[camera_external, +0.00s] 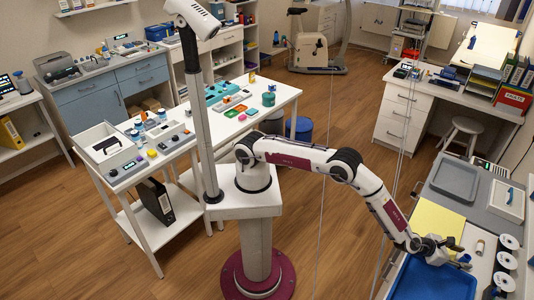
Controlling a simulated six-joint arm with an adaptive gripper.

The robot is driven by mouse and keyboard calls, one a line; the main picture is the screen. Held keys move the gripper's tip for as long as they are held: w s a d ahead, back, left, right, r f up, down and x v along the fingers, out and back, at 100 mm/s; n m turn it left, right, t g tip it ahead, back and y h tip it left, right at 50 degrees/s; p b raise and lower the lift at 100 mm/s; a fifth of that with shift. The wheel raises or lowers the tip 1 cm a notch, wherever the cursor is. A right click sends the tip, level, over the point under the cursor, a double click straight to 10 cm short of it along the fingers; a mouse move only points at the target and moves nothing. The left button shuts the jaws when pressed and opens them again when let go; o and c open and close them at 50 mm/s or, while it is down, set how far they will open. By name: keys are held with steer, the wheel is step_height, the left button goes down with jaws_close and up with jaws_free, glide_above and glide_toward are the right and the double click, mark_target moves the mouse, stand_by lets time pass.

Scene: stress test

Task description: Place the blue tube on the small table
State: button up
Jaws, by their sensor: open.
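A slim blue object (510,196) lies in a white tray at the right, apart from my gripper. Another slim blue object (472,43) is on the back desk. I cannot tell which of them, if either, is the blue tube. Several low white surfaces are in view. A white table (170,148) stands left of my base, but I cannot tell which one is the small table.
A yellow sheet (438,222) and a grey tray (456,181) lie behind my gripper. A small white cylinder (480,247) and several white spools (508,241) are to its right. A white stool (468,125) stands beyond. The wooden floor (345,245) is clear between my base and the right bench.

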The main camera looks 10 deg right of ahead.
mark_target(461, 260)
steer(key=shift+d+f, duration=0.25)
steer(key=shift+d, duration=0.3)
steer(key=c, duration=1.1)
steer(key=shift+o, duration=0.2)
steer(key=shift+r, duration=0.1)
step_height(461, 260, up, 10)
stand_by(0.8)
